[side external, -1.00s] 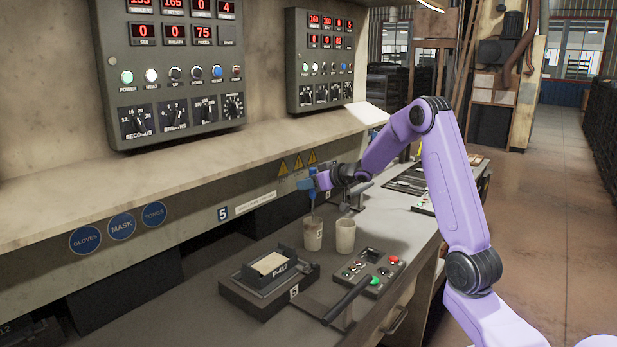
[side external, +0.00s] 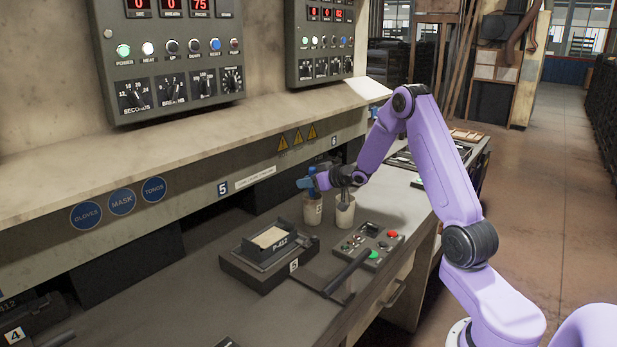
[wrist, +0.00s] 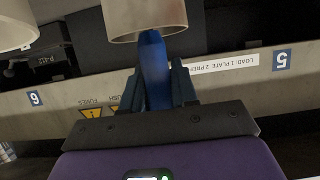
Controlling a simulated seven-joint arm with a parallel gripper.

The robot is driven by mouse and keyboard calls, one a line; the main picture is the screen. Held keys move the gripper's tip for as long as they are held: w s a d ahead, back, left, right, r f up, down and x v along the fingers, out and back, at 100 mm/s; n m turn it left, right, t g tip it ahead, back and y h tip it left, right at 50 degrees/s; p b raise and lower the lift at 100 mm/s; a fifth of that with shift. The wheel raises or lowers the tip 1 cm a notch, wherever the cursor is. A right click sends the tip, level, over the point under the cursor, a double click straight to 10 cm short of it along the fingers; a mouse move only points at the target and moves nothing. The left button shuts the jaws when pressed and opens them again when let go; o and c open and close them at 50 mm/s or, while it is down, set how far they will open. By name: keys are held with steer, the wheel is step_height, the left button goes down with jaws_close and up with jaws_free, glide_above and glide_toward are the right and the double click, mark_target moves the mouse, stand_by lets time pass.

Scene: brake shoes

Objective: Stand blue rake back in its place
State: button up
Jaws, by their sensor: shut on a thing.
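The blue rake (side external: 311,172) is in my gripper (side external: 314,183), upright above a pale cup (side external: 312,213) in the side external view. In the wrist view, which is upside down, the fingers of my gripper (wrist: 156,80) are shut on the rake's blue handle (wrist: 154,65). The handle's lower end meets the rim of the cup (wrist: 145,18). Whatever part of the rake is inside the cup is hidden by its wall. A second cup (side external: 345,216) stands just to the right, close to my wrist; it also shows in the wrist view (wrist: 14,28).
A P-412 press block (side external: 262,262) sits in front of the cups. A button box (side external: 372,245) and a black lever (side external: 347,274) are to its right. The shelf front with labels (side external: 255,178) runs close behind. The bench at front left is mostly clear.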

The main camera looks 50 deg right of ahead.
steer(key=shift+f, duration=0.15)
steer(key=o, duration=1.9)
steer(key=shift+c, duration=0.2)
step_height(320, 180, up, 9)
stand_by(0.4)
